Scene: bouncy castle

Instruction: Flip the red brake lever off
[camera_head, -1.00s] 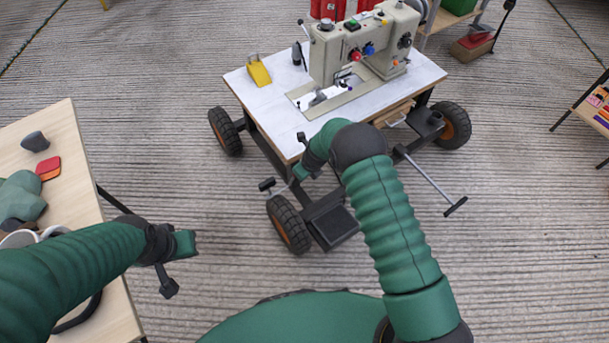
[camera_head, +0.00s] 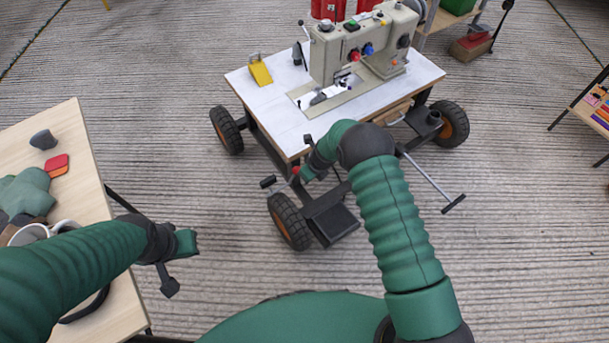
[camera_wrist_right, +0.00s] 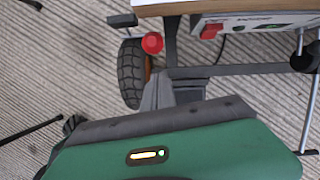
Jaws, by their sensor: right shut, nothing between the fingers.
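A small red ball knob (camera_head: 295,170), which looks like the end of the brake lever, sits at the cart's near left corner by a wheel. It shows more clearly in the right wrist view (camera_wrist_right: 152,43), in front of the tyre. My right gripper (camera_head: 307,176) is close beside the knob in the head view. In the right wrist view its dark fingers (camera_wrist_right: 175,88) are shut and empty, just below the knob with a gap in the picture. My left gripper (camera_head: 188,243) is far to the left, away from the cart; its fingers are not clear.
The cart's white top (camera_head: 262,98) carries a sewing machine (camera_head: 345,55) and a yellow object (camera_head: 260,72). A black bar end (camera_wrist_right: 122,20) lies near the knob. A red switch (camera_wrist_right: 211,31) is under the top. A wooden table (camera_head: 75,125) stands left; floor lies between.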

